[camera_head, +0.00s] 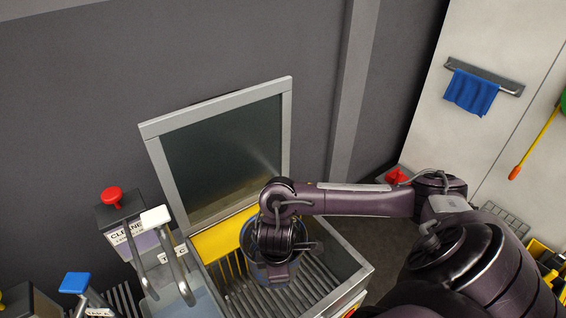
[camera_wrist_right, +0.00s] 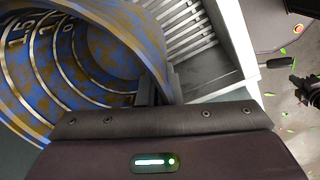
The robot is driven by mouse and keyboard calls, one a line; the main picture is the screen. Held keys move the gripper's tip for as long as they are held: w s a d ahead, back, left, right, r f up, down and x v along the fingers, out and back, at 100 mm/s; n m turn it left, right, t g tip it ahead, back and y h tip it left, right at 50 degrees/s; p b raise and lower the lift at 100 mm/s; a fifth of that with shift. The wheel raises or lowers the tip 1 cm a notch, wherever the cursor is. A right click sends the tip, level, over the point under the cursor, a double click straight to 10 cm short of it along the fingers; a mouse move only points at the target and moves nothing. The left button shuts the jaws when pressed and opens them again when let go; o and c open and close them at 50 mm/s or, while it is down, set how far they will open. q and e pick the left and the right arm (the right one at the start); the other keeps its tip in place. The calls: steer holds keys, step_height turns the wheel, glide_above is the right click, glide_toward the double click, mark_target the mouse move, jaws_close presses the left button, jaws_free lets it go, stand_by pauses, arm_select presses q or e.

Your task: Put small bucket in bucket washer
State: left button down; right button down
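The bucket washer (camera_head: 355,272) stands with its glass lid (camera_head: 225,155) raised and its slatted bed (camera_head: 318,272) showing. My right arm reaches over it from the right. The small bucket (camera_wrist_right: 75,60) is blue with yellow-brown stains and measuring marks inside. In the right wrist view its open mouth fills the left side. My right gripper (camera_wrist_right: 158,92) is shut on its rim. In the head view the bucket is mostly hidden under my right gripper (camera_head: 277,272), over the slatted bed. Whether it touches the slats is unclear. My left gripper is not in view.
A cleaner dispenser with a red knob (camera_head: 112,195) and a white-topped one (camera_head: 156,217) stand left of the washer. A blue-topped one (camera_head: 74,283) is farther left. A blue cloth (camera_head: 471,92) hangs on the right wall. Floor right of the washer holds red items (camera_head: 396,176).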

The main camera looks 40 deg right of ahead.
steer(key=shift+s+d+f+n, duration=0.15)
steer(key=shift+s+d, duration=0.15)
steer(key=shift+d, duration=0.3)
steer(key=shift+s+d+n, duration=0.15)
steer(key=shift+s+d, duration=0.1)
steer(key=shift+d, duration=0.3)
steer(key=shift+f, duration=0.3)
step_height(320, 180, down, 19)
steer(key=b, duration=1)
steer(key=shift+f, duration=0.2)
steer(key=c, duration=1.6)
jaws_free()
steer(key=shift+f+b, duration=0.1)
steer(key=shift+b, duration=0.2)
